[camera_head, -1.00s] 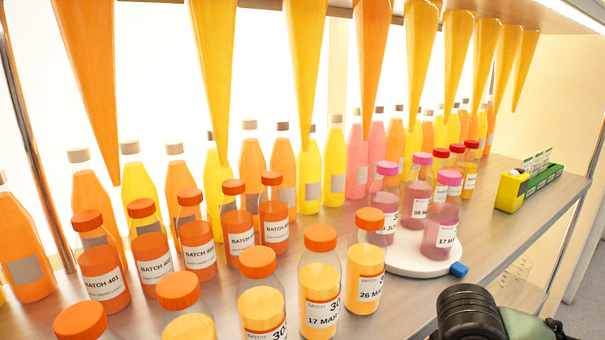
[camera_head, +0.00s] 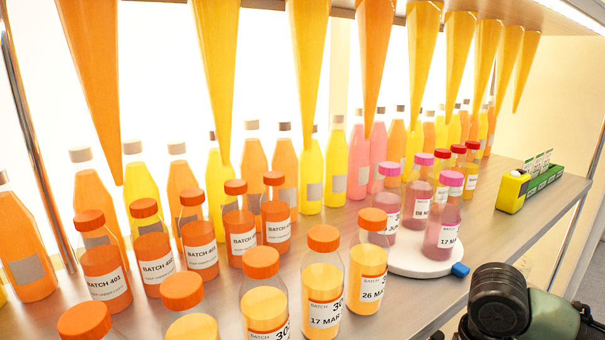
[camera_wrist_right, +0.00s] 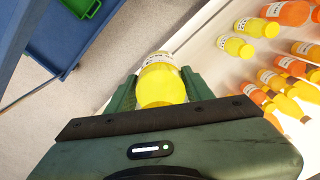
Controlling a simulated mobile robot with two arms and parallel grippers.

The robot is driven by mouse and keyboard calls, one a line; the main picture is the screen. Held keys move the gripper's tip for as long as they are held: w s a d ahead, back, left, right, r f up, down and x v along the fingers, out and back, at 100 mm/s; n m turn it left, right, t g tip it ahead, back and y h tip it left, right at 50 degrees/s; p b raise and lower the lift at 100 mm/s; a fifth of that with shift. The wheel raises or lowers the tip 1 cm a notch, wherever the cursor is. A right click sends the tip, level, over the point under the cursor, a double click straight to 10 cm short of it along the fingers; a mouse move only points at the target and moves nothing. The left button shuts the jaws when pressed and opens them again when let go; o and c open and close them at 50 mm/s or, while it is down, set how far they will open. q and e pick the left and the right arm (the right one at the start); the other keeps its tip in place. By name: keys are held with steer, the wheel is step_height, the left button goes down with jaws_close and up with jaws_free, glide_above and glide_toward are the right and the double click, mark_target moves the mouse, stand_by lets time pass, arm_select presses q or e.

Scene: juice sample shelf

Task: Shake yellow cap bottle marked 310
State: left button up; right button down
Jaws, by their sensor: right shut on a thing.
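My right gripper (camera_wrist_right: 161,92) is shut on a yellow cap bottle (camera_wrist_right: 162,84) in the right wrist view. The yellow cap faces the camera and the bottle lies between the two green fingers, clear of the shelf edge. Part of its white label shows beyond the cap, but I cannot read the number. In the head view only a dark and green part of my right arm shows at the lower right; the held bottle is out of that view. My left gripper is not in view.
Pink-capped bottles stand on a white round plate (camera_head: 420,262).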

steer(key=s+a, duration=0.4)
steer(key=a, duration=0.1)
steer(key=w+d, duration=0.3)
steer(key=d, duration=0.1)
steer(key=shift+w+d, duration=0.3)
steer(key=shift+w, duration=0.1)
steer(key=shift+s+a, duration=0.15)
steer(key=shift+a, duration=0.2)
steer(key=s+a, duration=0.1)
steer(key=a, duration=0.1)
steer(key=s+a, duration=0.2)
steer(key=a, duration=0.1)
steer(key=shift+s, duration=0.2)
steer(key=shift+d, duration=0.3)
steer(key=shift+a, duration=0.15)
